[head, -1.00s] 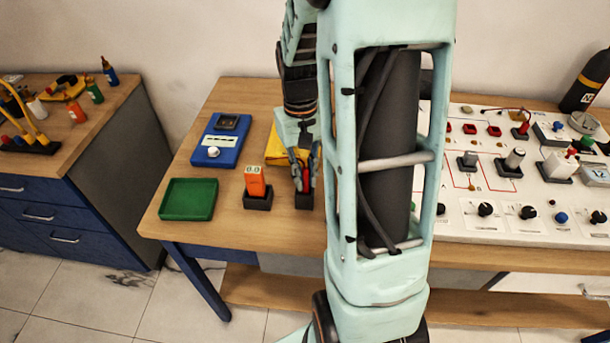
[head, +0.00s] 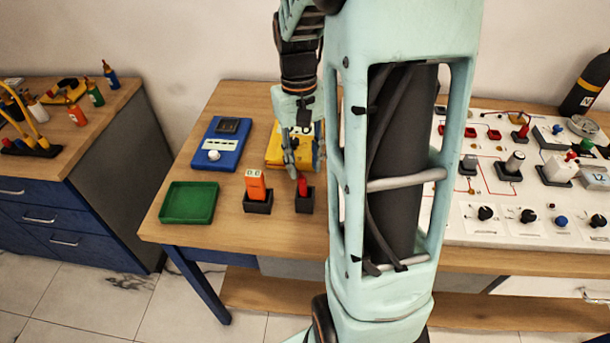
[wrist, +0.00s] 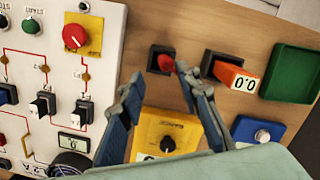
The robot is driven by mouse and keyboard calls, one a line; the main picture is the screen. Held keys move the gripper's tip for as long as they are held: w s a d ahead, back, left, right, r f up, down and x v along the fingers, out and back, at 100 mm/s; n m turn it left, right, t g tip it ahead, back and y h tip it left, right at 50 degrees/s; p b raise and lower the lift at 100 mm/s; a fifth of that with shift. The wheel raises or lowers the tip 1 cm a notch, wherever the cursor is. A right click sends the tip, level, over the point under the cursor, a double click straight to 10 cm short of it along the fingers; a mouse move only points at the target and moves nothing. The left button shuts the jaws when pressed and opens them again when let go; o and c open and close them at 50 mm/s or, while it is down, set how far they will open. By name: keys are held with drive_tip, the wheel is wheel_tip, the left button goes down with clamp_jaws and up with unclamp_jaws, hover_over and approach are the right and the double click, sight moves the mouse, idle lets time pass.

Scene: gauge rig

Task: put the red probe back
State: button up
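The red probe (head: 303,184) stands in a small black holder (head: 304,203) on the wooden table, its red top showing above the rim. In the wrist view the probe (wrist: 166,63) sits in the black holder (wrist: 153,58), and its lower part is hidden inside. My gripper (head: 304,168) is just behind and above the holder in the head view. In the wrist view my gripper (wrist: 157,77) has its fingers spread, with nothing held between them. The right fingertip appears close to the probe; I cannot tell whether it touches.
An orange meter (head: 255,186) stands in a black holder to the left. A green tray (head: 188,203), a blue device (head: 221,143) and a yellow device (wrist: 165,133) lie nearby. A white panel (head: 478,245) with knobs fills the right side.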

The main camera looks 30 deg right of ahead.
wheel_tip(320, 180, up, 7)
drive_tip(key=shift+w+f, duration=0.15)
drive_tip(key=shift+w, duration=0.2)
drive_tip(key=shift+w+d, duration=0.1)
